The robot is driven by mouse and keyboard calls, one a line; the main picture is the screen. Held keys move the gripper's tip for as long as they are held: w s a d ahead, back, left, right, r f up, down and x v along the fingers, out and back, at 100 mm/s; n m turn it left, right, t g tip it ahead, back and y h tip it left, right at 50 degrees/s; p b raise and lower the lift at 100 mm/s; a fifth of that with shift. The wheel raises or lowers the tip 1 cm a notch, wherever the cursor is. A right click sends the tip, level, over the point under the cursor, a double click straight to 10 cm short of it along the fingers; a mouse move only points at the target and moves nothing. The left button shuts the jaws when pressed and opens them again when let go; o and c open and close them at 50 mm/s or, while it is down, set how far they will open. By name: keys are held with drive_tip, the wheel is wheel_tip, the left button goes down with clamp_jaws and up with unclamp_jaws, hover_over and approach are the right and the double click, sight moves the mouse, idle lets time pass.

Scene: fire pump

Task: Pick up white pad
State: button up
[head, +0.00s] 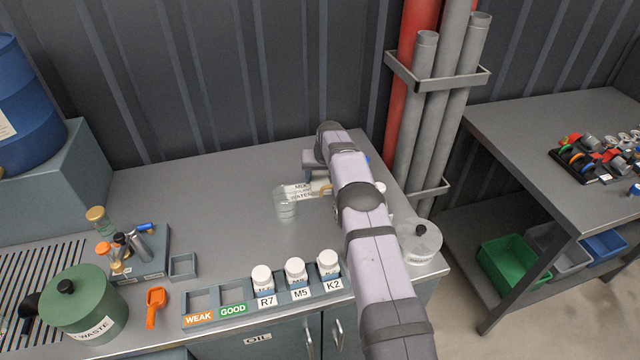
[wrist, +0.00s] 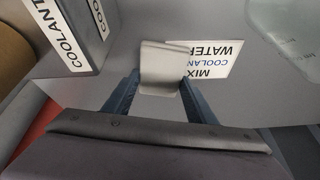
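The white pad (wrist: 162,62) shows in the wrist view as a pale, bent piece. It lies over the left part of a white card reading MIX COOLANT WATER (wrist: 216,60). My gripper (wrist: 160,82) has its two dark blue fingers apart, one on each side of the pad. Their tips are close to the pad's edges; I cannot tell whether they touch it. In the head view the card (head: 298,190) lies at the back of the bench, and my arm hides most of the gripper and pad.
A clear beaker (head: 285,203) stands left of the card. A block labelled COOLANT (wrist: 68,30) is at upper left in the wrist view. White-capped bottles (head: 295,270) stand in the front rack. A clear lidded jar (head: 418,242) is right of my arm. Pipes rise behind.

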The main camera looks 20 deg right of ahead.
sight(320, 179)
drive_tip(key=shift+r+p, duration=0.15)
drive_tip(key=shift+p, duration=0.15)
drive_tip(key=shift+r, duration=0.2)
wheel_tip(320, 179, up, 10)
drive_tip(key=b, duration=0.1)
drive_tip(key=shift+f+b, duration=0.2)
drive_tip(key=shift+b, duration=0.2)
